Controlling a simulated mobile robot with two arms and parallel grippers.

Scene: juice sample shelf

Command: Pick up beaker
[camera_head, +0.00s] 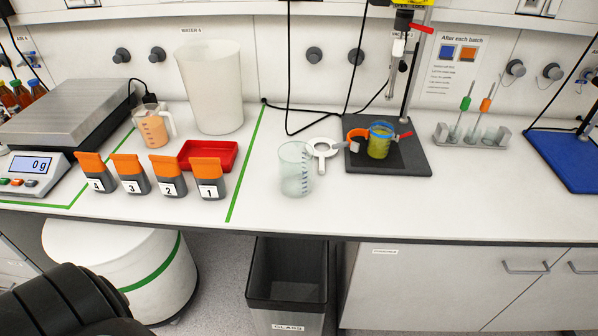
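A clear empty-looking glass beaker (295,170) stands upright on the white bench, right of the green tape line and near the front edge. A beaker with yellow-green contents and a blue rim (379,142) is on the dark base of the stirrer stand. I cannot tell which beaker the task means. A black part of my arm shows at the bottom left, well below the bench top and far from both beakers. Neither gripper shows.
A white strainer (322,150) lies close beside the clear beaker. Several numbered orange-lidded containers (208,178), a red tray (226,153), a jug (152,127) and a large tub (211,85) are left. A bin (288,301) stands below. The bench's front right is clear.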

